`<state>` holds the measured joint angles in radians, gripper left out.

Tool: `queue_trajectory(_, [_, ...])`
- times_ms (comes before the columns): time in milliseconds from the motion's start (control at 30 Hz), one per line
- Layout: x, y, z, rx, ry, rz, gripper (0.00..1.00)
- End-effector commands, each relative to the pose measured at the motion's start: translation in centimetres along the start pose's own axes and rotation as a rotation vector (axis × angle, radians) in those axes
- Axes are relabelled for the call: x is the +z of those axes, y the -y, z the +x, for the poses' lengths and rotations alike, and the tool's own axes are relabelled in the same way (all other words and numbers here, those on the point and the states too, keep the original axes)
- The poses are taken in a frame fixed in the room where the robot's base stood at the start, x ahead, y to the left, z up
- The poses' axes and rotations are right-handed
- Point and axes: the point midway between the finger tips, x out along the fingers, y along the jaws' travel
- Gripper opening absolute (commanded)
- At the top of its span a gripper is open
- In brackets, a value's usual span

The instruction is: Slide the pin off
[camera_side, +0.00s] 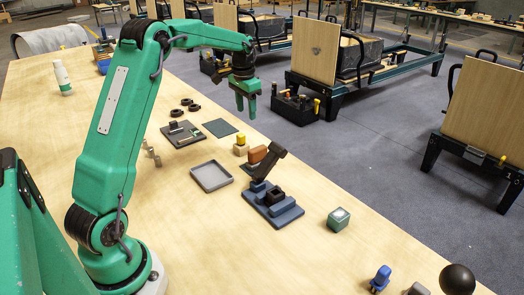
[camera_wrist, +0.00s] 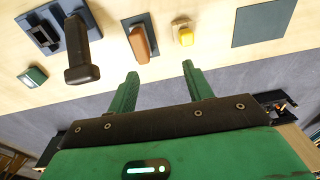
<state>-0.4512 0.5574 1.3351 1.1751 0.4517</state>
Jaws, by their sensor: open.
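Which piece is the pin is not clear. A yellow-topped piece (camera_side: 241,139) stands on a small wooden block (camera_side: 240,150); it also shows in the wrist view (camera_wrist: 185,36). Right beside it in the side view, an orange-brown block (camera_side: 258,154) leans on a dark plate, also in the wrist view (camera_wrist: 140,42). A blue stepped fixture (camera_side: 283,212) has a dark, tilted arm (camera_side: 270,160) rising from it, large in the wrist view (camera_wrist: 82,55). My gripper (camera_side: 245,106) is open and empty, raised above the table, apart from these pieces. Its fingers (camera_wrist: 160,68) show spread in the wrist view.
A shallow grey tray (camera_side: 211,186), a dark green mat (camera_side: 220,128) and a dark plate with small parts (camera_side: 182,138) lie nearby. A teal box (camera_side: 338,220) and a blue knobbed piece (camera_side: 380,278) stand nearer the camera. The table edge lies just beyond the pieces.

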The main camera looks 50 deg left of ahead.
Motion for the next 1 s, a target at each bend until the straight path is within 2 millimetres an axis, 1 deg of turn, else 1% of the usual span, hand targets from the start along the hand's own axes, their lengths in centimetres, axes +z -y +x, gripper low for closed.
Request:
queue_trajectory(33, [-0.3,1.1,1.3,0.006,0.014,-0.004,0.51])
queue_trajectory(100, [-0.6,2.4,2.6,0.012,0.028,-0.003,0.51])
queue_trajectory(200, [-0.8,3.8,4.4,0.021,0.046,-0.003,0.51])
queue_trajectory(333, [-0.9,5.2,5.9,0.028,0.06,-0.002,0.51])
queue_trajectory(500, [-1.0,5.8,6.7,0.032,0.067,0.0,0.51])
queue_trajectory(767, [-0.9,5.8,6.9,0.033,0.067,0.0,0.51])
queue_trajectory(867, [-0.9,5.7,7.4,0.033,0.068,0.0,0.51])
queue_trajectory(1000, [-0.8,5.7,8.6,0.033,0.069,0.0,0.51])
